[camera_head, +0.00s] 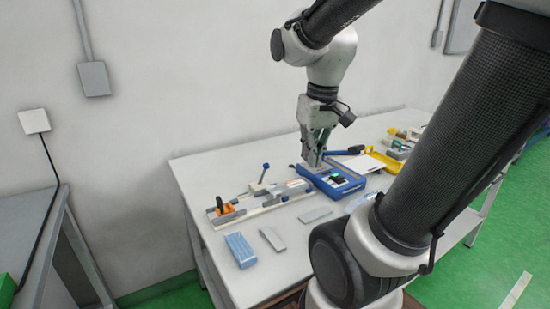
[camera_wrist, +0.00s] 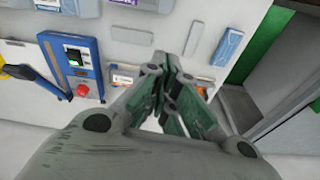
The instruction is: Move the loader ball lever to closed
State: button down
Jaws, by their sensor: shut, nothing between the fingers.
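A lever with a blue ball (camera_head: 265,167) stands up, slightly tilted, from a long grey and white fixture (camera_head: 240,210) with orange parts. I cannot make out this ball in the wrist view. A blue box with a small screen (camera_head: 338,181) sits to the right of the fixture; it also shows in the wrist view (camera_wrist: 92,44), with a red button. A dark blue bar handle (camera_head: 345,152) is by its back side and shows at left in the wrist view (camera_wrist: 35,77). My gripper (camera_head: 314,163) is shut and empty, by the box's back left end; its fingers also show (camera_wrist: 168,72).
A blue block (camera_head: 240,249) and two flat grey pieces (camera_head: 272,239) lie at the table's front. A yellow tray (camera_head: 390,161) and several small parts are at the right. The wall is close behind the table (camera_head: 205,173). My arm hides the table's right front.

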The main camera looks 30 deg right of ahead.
jog(key=w+d+f+m, duration=0.1)
jog(key=w+d+m, duration=0.3)
jog(key=w, duration=0.5)
jog(key=w+d+f+m+g, duration=0.1)
jog(key=w+d+m, duration=0.3)
jog(key=w, duration=0.6)
jog(key=w+d+f+m+g+y, duration=0.1)
jog(key=w+d+m, duration=0.3)
jog(key=w+m, duration=0.3)
jog(key=shift+w+f, duration=0.35)
jog(key=shift+w, duration=1.05)
jog(key=shift+a, duration=0.1)
send_over(263, 175)
jog(key=w+d, duration=0.1)
jog(key=d, duration=0.5)
notch_tip(263, 175, down, 11)
jog(key=shift+a+r, duration=0.15)
jog(key=shift+r, duration=0.05)
